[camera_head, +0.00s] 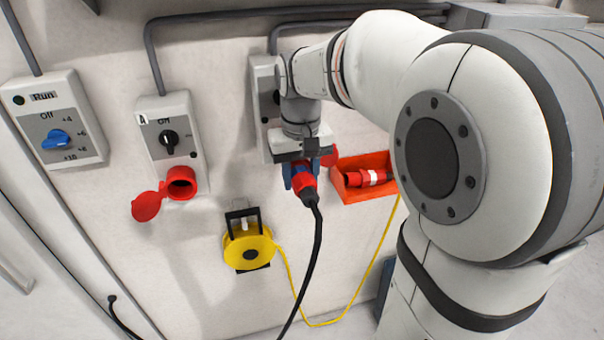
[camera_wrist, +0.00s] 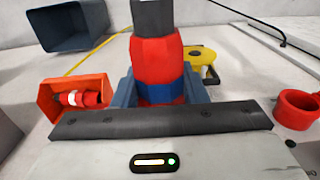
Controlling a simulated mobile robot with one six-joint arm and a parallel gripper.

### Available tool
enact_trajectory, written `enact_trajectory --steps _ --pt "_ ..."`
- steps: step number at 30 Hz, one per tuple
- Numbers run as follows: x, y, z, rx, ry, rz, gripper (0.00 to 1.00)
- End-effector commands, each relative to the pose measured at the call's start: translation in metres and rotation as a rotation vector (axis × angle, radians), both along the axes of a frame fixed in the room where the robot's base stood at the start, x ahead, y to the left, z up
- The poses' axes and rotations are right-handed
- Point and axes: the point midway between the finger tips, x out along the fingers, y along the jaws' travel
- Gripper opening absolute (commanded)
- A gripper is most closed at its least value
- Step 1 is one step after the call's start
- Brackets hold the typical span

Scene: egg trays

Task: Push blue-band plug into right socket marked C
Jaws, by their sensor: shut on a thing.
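The blue-band plug (camera_head: 305,187) is red with a black cable hanging from its lower end. In the wrist view the plug (camera_wrist: 157,52) shows its blue band between the blue-grey fingers. My gripper (camera_head: 300,172) is shut on it in front of the right-hand grey socket box (camera_head: 261,90). In the wrist view my gripper (camera_wrist: 157,90) has a finger on each side of the band. The box's socket and any C mark are hidden behind my arm and gripper; a bit of red lid (camera_head: 330,157) shows beside it. Whether the plug touches the socket cannot be told.
Left of it, box A (camera_head: 170,110) has an open red socket (camera_head: 181,182) with its lid hanging. A red bin (camera_head: 375,162) holds a white-band plug (camera_head: 367,177). A yellow cable reel (camera_head: 249,250) hangs below. A Run switch box (camera_head: 55,120) is far left.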

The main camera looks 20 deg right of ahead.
Motion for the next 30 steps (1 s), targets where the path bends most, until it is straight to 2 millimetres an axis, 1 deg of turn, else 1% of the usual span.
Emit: enact_trajectory --steps 17,30 --pt "0.0009 0.0002 0.0005 0.0 -0.001 0.0 0.07" --pt "0.0092 0.0003 0.0008 0.0 -0.001 0.001 0.07"
